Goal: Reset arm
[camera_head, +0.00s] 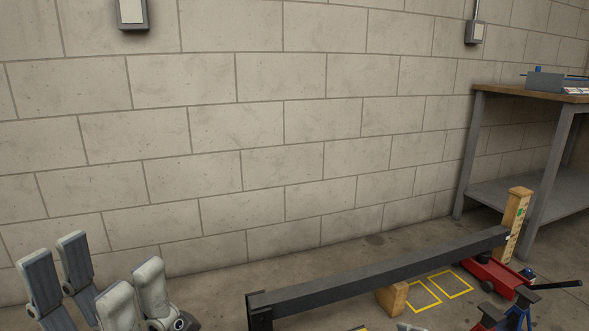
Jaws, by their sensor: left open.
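My left gripper (95,265) is at the bottom left of the head view. Its pale grey fingers with dark blue-grey pads point up and stand well apart, with nothing between them. It is clear of the dark tube (385,268), which lies to its right. The rest of the left arm is mostly below the frame.
The tube slants above the floor over a wooden block (392,299). A wooden post (516,210), red jack (497,274) and blue stand (522,307) are at right, with yellow floor outlines (424,309) nearby. A workbench (490,89) stands against the block wall (280,130).

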